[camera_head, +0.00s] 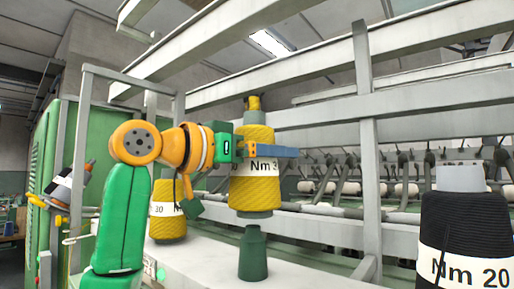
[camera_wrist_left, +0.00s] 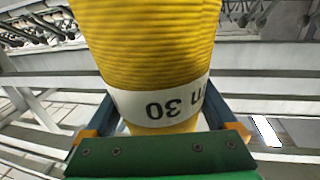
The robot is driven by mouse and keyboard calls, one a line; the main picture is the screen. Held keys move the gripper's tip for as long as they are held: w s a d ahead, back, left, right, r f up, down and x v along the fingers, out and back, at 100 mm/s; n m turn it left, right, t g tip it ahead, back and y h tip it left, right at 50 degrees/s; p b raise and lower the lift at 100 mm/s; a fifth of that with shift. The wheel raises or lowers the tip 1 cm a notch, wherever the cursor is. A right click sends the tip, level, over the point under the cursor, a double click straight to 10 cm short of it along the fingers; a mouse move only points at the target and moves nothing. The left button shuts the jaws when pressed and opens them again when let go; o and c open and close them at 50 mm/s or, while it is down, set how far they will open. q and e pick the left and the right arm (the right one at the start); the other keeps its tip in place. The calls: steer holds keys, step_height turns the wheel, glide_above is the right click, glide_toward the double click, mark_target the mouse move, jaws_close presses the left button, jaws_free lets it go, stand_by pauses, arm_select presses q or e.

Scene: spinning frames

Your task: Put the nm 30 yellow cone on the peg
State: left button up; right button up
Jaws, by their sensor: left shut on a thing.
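A yellow yarn cone (camera_head: 254,192) with a white "Nm 30" label is held upright in the head view. My left gripper (camera_head: 268,151) is shut around it at label height. The green peg (camera_head: 253,256) stands on the pale ledge below the cone. The cone's base appears just above the peg's top, roughly in line, with a small gap in the picture; the depth between them is hard to tell. In the left wrist view the cone (camera_wrist_left: 150,45) fills the space between the blue fingers. My right gripper is not in view.
A second yellow cone (camera_head: 167,222) stands behind my left arm, partly hidden. A black "Nm 20" cone (camera_head: 464,222) stands at the right front. Grey frame rails (camera_head: 320,115) and an upright post (camera_head: 369,150) run behind the held cone. The pale ledge (camera_head: 205,262) is clear around the peg.

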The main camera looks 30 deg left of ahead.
mark_target(233, 210)
arm_select(q)
step_height(233, 210, down, 4)
steer(key=shift+f, duration=0.1)
step_height(233, 210, down, 5)
steer(key=b, duration=0.4)
steer(key=shift+s, duration=0.1)
steer(key=o, duration=1.6)
steer(key=shift+c, duration=0.2)
steer(key=shift+s, duration=0.25)
steer(key=b+v, duration=0.2)
steer(key=v, duration=0.4)
steer(key=shift+s+b, duration=0.15)
steer(key=shift+b, duration=0.25)
steer(key=shift+s+a, duration=0.1)
steer(key=shift+s, duration=0.25)
steer(key=shift+w, duration=0.1)
